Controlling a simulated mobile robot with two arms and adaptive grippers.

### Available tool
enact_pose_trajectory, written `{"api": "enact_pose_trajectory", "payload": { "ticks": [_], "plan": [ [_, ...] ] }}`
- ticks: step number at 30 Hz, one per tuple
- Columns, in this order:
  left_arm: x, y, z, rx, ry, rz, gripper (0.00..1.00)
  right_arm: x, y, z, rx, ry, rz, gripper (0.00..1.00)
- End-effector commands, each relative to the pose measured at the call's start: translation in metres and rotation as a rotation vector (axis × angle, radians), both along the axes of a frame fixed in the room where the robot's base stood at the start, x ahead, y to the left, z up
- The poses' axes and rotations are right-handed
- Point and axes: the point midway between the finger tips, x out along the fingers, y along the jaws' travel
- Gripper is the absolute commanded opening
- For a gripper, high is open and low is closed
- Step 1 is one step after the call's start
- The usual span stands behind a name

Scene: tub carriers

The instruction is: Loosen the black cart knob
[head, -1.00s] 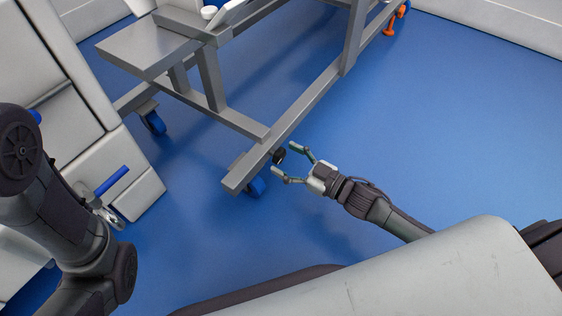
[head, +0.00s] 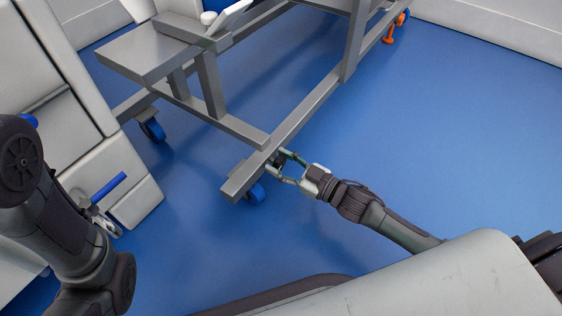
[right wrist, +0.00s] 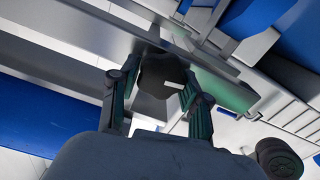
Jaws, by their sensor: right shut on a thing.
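The black cart knob (head: 279,160) sits on the side of the grey cart's low rail (head: 293,128), near its front end. My right gripper (head: 279,166) has its fingers on either side of the knob. In the right wrist view, the dark knob (right wrist: 163,72) is between the two greenish fingers (right wrist: 160,95), with a small white mark on it. The gripper is shut on it. My left gripper (head: 98,215) is at the left, partly hidden behind my left arm; its fingers are too unclear to judge.
Grey cabinets (head: 85,150) with a blue handle (head: 108,187) stand at the left, close to my left gripper. An orange caster (head: 394,28) is at the far end. Floor at the right is clear.

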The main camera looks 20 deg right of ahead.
Motion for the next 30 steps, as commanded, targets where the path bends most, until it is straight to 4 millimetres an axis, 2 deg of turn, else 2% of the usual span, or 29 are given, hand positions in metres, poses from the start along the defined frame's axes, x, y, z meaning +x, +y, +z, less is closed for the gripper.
{"api": "enact_pose_trajectory", "payload": {
  "ticks": [11, 21, 30],
  "plan": [
    [0.000, 0.000, 0.020, 0.000, 0.001, 0.001, 0.72, -0.001, 0.000, 0.002, -0.109, -0.083, -0.001, 0.12],
    [0.000, 0.000, 0.046, 0.000, 0.001, 0.001, 0.72, -0.002, 0.002, 0.002, -0.343, -0.265, 0.000, 0.12],
    [0.001, 0.000, 0.059, 0.000, 0.002, 0.001, 0.72, -0.003, 0.003, -0.001, -0.538, -0.418, 0.001, 0.12]
  ]
}}
